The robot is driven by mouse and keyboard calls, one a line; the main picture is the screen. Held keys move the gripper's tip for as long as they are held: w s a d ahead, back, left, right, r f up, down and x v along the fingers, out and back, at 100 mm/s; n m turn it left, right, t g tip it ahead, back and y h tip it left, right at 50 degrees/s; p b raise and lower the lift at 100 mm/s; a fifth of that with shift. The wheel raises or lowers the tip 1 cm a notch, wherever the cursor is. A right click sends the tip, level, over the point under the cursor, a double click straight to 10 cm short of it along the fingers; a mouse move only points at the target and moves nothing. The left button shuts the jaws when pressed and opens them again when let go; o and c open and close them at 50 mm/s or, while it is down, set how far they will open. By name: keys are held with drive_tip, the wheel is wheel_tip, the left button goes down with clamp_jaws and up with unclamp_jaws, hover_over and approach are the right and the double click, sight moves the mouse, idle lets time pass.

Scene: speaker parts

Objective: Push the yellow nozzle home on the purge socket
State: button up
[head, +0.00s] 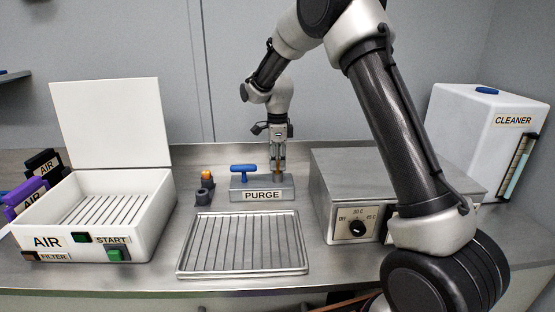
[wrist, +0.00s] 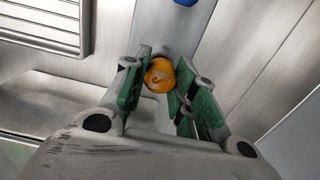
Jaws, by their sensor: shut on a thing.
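My gripper (head: 278,165) points down over the right part of the grey purge block (head: 285,186), which bears the PURGE label and a blue T-handle (head: 244,168). In the wrist view, the green-lined fingers stand on both sides of the round, orange-yellow nozzle (wrist: 159,75), and I see its top end. My gripper is shut on it. The nozzle's lower end and the purge socket are hidden by the fingers and the nozzle itself. I cannot tell how far the nozzle sits on the socket.
A small dark stand with an orange top (head: 207,176) and a dark ring-shaped part (head: 203,197) are left of the block. A ribbed tray (head: 179,272) lies in front. An open white AIR box (head: 150,212) stands left, a dial box (head: 332,205) right, a CLEANER tank (head: 460,120) far right.

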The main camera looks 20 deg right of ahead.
drive_tip(key=shift+f, duration=0.25)
drive_tip(key=o, duration=1)
